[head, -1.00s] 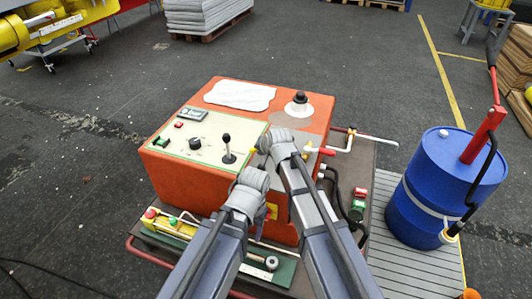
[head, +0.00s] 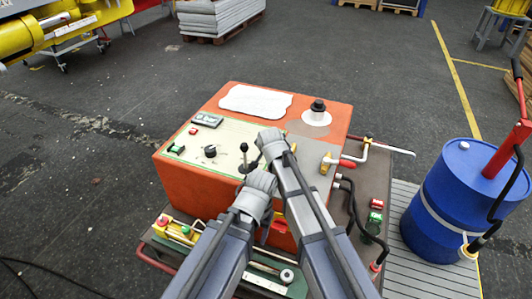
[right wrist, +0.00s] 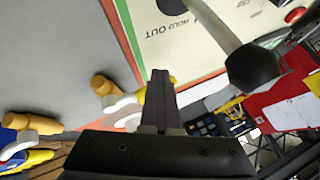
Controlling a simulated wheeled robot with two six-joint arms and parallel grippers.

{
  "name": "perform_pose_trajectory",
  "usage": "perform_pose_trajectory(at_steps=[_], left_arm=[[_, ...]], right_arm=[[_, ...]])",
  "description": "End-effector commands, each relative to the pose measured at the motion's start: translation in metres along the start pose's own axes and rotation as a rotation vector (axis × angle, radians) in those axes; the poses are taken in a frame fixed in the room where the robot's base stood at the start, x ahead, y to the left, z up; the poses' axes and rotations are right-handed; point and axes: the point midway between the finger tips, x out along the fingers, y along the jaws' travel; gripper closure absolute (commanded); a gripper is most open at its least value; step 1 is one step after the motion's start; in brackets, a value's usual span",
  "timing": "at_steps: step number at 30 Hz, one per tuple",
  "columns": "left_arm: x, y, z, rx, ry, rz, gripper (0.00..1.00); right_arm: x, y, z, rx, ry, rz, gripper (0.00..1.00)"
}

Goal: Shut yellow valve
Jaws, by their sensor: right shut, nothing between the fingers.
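The orange machine box (head: 190,180) carries a pale control panel with a black joystick. In the head view a yellow fitting (head: 325,163) sits on its grey right part, beside a white crank with a red grip (head: 347,163). In the right wrist view a yellow part (right wrist: 139,92) shows just left of and partly behind my right gripper (right wrist: 160,76), with a white curved piece below it; I cannot tell whether they touch. The right gripper is shut and empty. My left arm's wrist (head: 256,195) is in front of the box; its fingers are hidden.
A blue barrel (head: 435,215) with a red hand pump stands close on the right. Black hoses (head: 350,205) and red and green switches lie between it and the box. A joystick (head: 244,155) stands just left of my right wrist.

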Motion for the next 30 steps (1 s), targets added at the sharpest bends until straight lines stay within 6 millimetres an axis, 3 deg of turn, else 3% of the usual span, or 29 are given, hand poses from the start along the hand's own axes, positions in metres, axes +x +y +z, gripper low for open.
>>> perform_pose_trajectory(at_steps=[12,30], left_arm=[[0.0,0.0,0.0,0.0,0.0,0.0,0.41],[0.0,0.0,0.0,0.0,0.0,0.0,0.41]], right_arm=[[0.012,-0.01,-0.01,0.001,0.0,-0.001,1.0],[0.014,-0.011,-0.013,0.0,0.002,-0.001,1.0]])
